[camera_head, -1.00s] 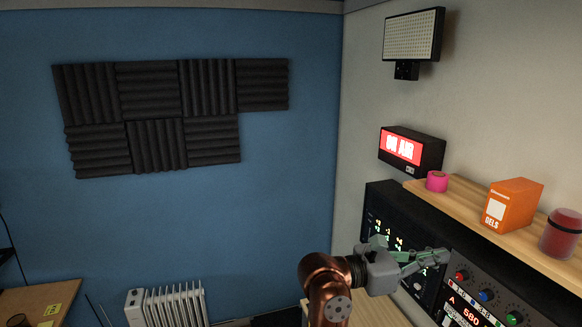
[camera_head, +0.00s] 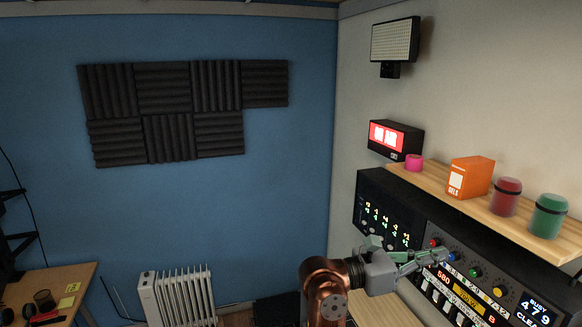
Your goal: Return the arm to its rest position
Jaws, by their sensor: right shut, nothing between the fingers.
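My right gripper (camera_head: 408,262) is grey with green finger parts, on a copper-coloured arm (camera_head: 326,292). It is shut and empty, in front of a black equipment panel (camera_head: 388,222) with knobs, lit digits and a row of white sliders. From this view I cannot tell whether the fingertips touch the panel. My left gripper is not in the picture.
A wooden shelf (camera_head: 452,197) above the panel holds a pink roll (camera_head: 413,162), an orange box (camera_head: 470,177), a red jar (camera_head: 505,197) and a green jar (camera_head: 547,217). A white radiator (camera_head: 177,297) and a desk (camera_head: 82,272) stand at left.

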